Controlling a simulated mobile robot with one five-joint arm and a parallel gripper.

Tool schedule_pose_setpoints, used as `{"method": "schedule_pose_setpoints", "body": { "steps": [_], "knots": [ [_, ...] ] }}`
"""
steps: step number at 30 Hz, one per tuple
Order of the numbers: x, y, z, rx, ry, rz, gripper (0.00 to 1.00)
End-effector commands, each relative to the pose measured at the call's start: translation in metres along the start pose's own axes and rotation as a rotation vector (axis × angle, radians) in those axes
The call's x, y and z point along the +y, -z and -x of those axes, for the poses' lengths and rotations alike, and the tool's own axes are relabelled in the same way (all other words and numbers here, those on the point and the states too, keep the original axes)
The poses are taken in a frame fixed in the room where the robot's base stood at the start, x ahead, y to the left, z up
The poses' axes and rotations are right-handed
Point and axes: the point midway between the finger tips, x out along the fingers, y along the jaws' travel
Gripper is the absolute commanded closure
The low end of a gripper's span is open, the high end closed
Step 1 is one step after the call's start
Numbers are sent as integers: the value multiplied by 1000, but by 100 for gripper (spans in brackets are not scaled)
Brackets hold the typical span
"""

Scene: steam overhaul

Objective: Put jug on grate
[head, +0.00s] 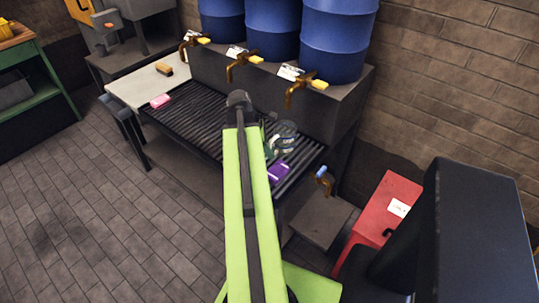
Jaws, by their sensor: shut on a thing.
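A clear, glassy jug (285,134) shows just right of my raised green arm, over the right part of the grate. The grate (205,122) is a dark slatted surface below the brass taps. My gripper (271,143) is mostly hidden behind my arm; only a small dark part shows at the jug's left side, shut on it. I cannot tell whether the jug's base touches the slats.
A purple block (279,172) lies on the grate close to the jug. A pink block (160,101) and a brown block (164,69) lie at the left. Blue barrels (333,40) with brass taps (301,88) stand behind. A red box (385,212) stands at right. The left floor is clear.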

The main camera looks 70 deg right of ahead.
Motion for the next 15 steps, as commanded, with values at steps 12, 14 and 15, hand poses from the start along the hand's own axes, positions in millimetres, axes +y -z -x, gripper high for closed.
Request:
{"method": "schedule_pose_setpoints", "body": {
  "steps": [12, 14, 15],
  "knots": [
    [0, 0, 0, 0, 1, -1, 65],
    [0, 0, 0, 0, 1, -1, 65],
    [0, 0, 0, 0, 1, -1, 65]
  ]
}}
